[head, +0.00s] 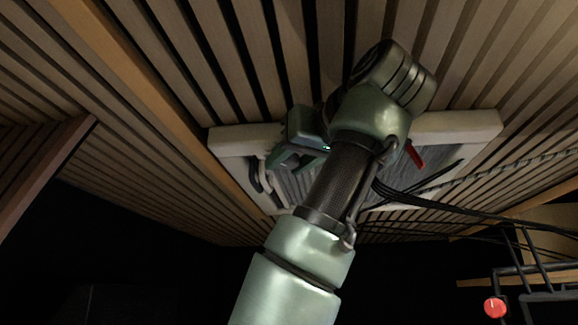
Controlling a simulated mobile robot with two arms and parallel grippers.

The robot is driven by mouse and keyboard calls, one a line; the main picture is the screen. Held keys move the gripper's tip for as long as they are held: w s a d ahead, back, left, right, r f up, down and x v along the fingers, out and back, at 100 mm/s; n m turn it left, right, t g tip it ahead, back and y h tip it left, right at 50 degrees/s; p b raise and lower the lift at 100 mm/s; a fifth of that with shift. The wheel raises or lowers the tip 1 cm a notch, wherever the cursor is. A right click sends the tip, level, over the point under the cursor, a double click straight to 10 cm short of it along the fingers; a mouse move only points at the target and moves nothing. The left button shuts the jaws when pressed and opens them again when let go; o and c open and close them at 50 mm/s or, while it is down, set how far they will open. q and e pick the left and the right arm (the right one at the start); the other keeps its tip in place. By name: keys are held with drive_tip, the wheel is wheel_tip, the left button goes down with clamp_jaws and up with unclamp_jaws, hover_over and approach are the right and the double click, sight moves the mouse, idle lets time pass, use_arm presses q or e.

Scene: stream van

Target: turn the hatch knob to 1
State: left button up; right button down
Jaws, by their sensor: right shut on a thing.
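The hatch (462,128) is a pale frame around a grey panel, set in the slatted wooden ceiling. My right arm reaches up across its middle. My right gripper (292,160) is at the left half of the hatch, its green fingers shut on the hatch knob. The knob itself is hidden behind the fingers and arm, so its setting cannot be read. A red pointed piece (415,155) shows on the panel just right of my arm. My left gripper is not in view.
Black cables (450,205) run from near my arm to the right. A black frame with a red round piece (495,307) stands at the lower right. The lower left is dark.

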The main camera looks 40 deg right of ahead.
sight(295, 160)
drive_tip(key=shift+d+n+t+y, duration=0.1)
drive_tip(key=shift+n+t+y, duration=0.2)
drive_tip(key=shift+n+y, duration=1.1)
drive_tip(key=shift+y, duration=0.5)
drive_tip(key=c, duration=1.1)
unclamp_jaws()
drive_tip(key=shift+w, duration=0.1)
drive_tip(key=shift+o, duration=0.8)
drive_tip(key=shift+w+f, duration=0.1)
drive_tip(key=shift+w, duration=0.1)
drive_tip(key=s+b, duration=0.1)
drive_tip(key=s, duration=0.1)
drive_tip(key=s+b, duration=0.1)
drive_tip(key=s, duration=0.1)
drive_tip(key=s+b, duration=0.1)
drive_tip(key=s, duration=0.2)
drive_tip(key=shift+a+f+b, duration=0.15)
drive_tip(key=shift+a+b, duration=0.1)
drive_tip(key=shift+b, duration=0.1)
drive_tip(key=shift+s, duration=0.45)
drive_tip(key=shift+w, duration=0.1)
